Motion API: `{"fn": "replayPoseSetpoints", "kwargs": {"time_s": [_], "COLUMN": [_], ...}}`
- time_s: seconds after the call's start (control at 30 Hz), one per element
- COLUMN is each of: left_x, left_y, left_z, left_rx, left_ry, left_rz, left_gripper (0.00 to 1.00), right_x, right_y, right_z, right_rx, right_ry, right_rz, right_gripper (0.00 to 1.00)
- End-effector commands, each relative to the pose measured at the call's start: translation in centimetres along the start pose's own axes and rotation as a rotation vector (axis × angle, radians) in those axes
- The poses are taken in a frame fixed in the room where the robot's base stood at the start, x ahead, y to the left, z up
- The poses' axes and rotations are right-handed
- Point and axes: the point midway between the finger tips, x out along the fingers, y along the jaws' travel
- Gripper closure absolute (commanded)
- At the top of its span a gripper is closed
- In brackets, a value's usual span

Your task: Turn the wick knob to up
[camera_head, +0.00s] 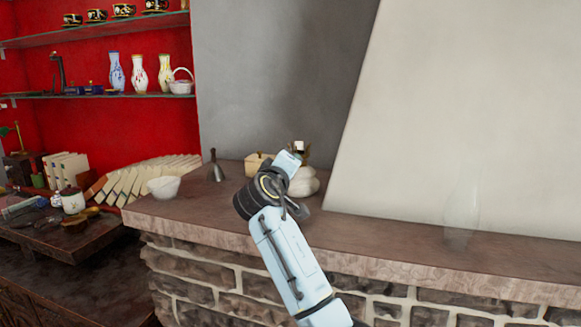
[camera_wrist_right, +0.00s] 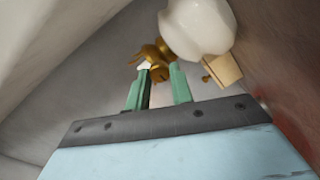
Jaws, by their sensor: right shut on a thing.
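The oil lamp (camera_head: 304,183) has a rounded white body and stands on the mantel, partly behind my right arm. Its white body (camera_wrist_right: 198,27) and brass burner (camera_wrist_right: 150,52) show at the top of the right wrist view. My right gripper (camera_wrist_right: 157,75) has its green fingertips at the burner, shut on a small brass part that looks like the wick knob (camera_wrist_right: 160,74). The fingers partly cover the knob, and its turn position cannot be read. My left gripper is in neither view.
A clear glass chimney (camera_head: 462,212) stands to the right on the mantel. A pale box (camera_head: 256,163), a metal funnel (camera_head: 214,168) and a white bowl (camera_head: 164,187) stand left of the lamp. The sloped pale wall (camera_head: 450,110) rises close behind. The mantel's right middle is clear.

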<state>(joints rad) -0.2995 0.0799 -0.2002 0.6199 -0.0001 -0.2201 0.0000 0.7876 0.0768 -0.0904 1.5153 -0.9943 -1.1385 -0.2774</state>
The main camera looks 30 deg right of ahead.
Motion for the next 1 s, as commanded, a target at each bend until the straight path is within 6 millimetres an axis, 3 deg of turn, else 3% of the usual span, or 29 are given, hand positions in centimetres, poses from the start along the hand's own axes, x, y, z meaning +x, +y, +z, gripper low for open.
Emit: {"fn": "replayPoseSetpoints", "kwargs": {"time_s": [0.1,0.13,0.27,0.67,0.77,1.0], "left_x": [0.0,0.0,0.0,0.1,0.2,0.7], "left_y": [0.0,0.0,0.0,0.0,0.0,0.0], "left_z": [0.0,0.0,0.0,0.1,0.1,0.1], "left_rx": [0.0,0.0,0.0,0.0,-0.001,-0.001], "left_ry": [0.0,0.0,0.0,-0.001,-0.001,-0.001], "left_rz": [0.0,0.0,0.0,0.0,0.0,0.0], "left_gripper": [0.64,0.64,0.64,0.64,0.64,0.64], "right_x": [0.0,0.0,0.0,-0.8,-2.3,-7.7], "right_y": [-0.1,-0.1,-0.1,-0.1,-0.1,-0.2], "right_z": [0.0,0.0,0.0,0.0,0.0,0.0], "right_rx": [0.0,0.0,-0.001,-0.001,0.0,0.002], "right_ry": [0.0,0.0,0.0,0.002,0.002,0.004], "right_rz": [-0.002,-0.002,-0.002,0.0,-0.001,-0.003], "right_gripper": [1.0,0.73,0.56,0.55,0.55,0.55]}}
